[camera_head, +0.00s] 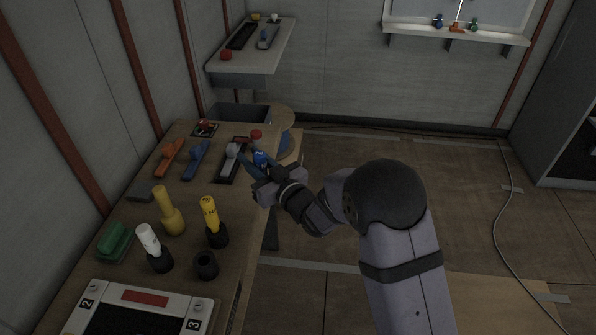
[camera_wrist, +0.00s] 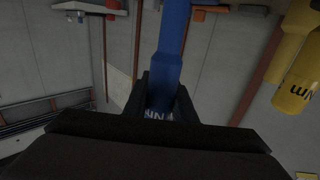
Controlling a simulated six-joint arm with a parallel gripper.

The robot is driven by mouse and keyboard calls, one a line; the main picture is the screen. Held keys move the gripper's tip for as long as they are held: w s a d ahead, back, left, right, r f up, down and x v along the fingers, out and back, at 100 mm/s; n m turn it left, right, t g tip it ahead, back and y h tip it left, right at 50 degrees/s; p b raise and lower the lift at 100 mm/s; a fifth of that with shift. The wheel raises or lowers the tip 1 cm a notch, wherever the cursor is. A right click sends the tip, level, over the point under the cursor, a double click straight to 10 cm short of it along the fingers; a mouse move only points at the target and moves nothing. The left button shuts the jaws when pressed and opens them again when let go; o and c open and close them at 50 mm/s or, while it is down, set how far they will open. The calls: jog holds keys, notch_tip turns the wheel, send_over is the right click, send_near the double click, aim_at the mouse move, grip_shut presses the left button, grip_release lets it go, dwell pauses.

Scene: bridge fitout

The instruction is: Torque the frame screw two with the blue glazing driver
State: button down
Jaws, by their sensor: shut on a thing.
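My gripper (camera_head: 259,178) is above the right edge of the workbench. It is shut on the blue glazing driver (camera_head: 260,158). In the wrist view, the driver's blue body (camera_wrist: 174,35) stands between the two dark fingers (camera_wrist: 165,98), with pale lettering low down, partly hidden. A frame (camera_head: 150,299) with a dark panel lies at the bench's near end. A round screw (camera_head: 97,286) sits by its mark "2", and another (camera_head: 197,307) by its mark "3". The driver is well apart from the frame. Its far end is not clear in the head view.
A yellow driver (camera_head: 210,213) and a white-topped tool (camera_head: 148,238) stand in black holders. An empty black holder (camera_head: 206,265) is beside them. Another yellow tool (camera_head: 168,212) stands behind. Orange (camera_head: 168,157) and blue (camera_head: 196,158) tools lie farther back. A green block (camera_head: 115,239) is at left.

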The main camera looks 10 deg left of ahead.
jog(key=s+a+r+n+g+y+p, duration=0.1)
jog(key=s+a+r+g, duration=0.15)
jog(key=a+r, duration=0.4)
jog(key=s+a+r+n+g+y+p, duration=0.15)
jog(key=s+a+r, duration=0.25)
jog(key=a, duration=0.5)
jog(key=s+a+r+n+g+y, duration=0.1)
jog(key=s+a+r+n+g, duration=0.1)
jog(key=s+a, duration=1)
jog(key=s+a+f+g+b, duration=0.1)
jog(key=s+a+f, duration=0.2)
jog(key=s, duration=0.4)
jog(key=s+a+f+n+g, duration=0.1)
jog(key=s+a+f, duration=0.3)
jog(key=s, duration=0.3)
jog(key=shift+a+y+b, duration=0.4)
jog(key=shift+a+y, duration=0.05)
jog(key=shift+a, duration=0.1)
jog(key=shift+d+b, duration=0.15)
jog(key=shift+b, duration=0.3)
